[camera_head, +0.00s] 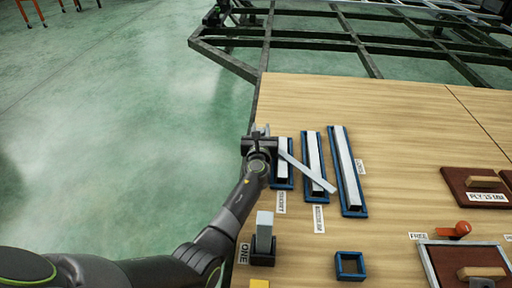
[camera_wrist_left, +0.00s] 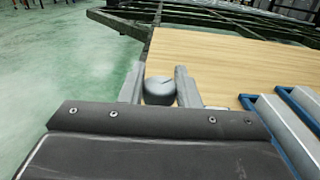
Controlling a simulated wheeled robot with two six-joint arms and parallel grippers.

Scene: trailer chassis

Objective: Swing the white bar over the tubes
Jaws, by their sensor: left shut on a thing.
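The white bar (camera_head: 308,173) slants from beside my left gripper down to the right. It crosses over the short tube's and medium tube's trays, and its free end is near the long tray. Light tubes lie in three blue trays: short (camera_head: 282,174), medium (camera_head: 314,152) and long (camera_head: 348,170). My left gripper (camera_head: 260,131) is at the table's left edge, at the bar's upper end. In the left wrist view its fingers close on a grey round knob (camera_wrist_left: 159,91); how the knob joins the bar is hidden. My right gripper is not in view.
A grey block stands in a dark holder (camera_head: 263,244) near a ONE label. A small empty blue frame (camera_head: 350,265) lies right of it. A red-knobbed lever (camera_head: 462,229) and brown boards (camera_head: 475,187) are at the right. The table's far part is clear.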

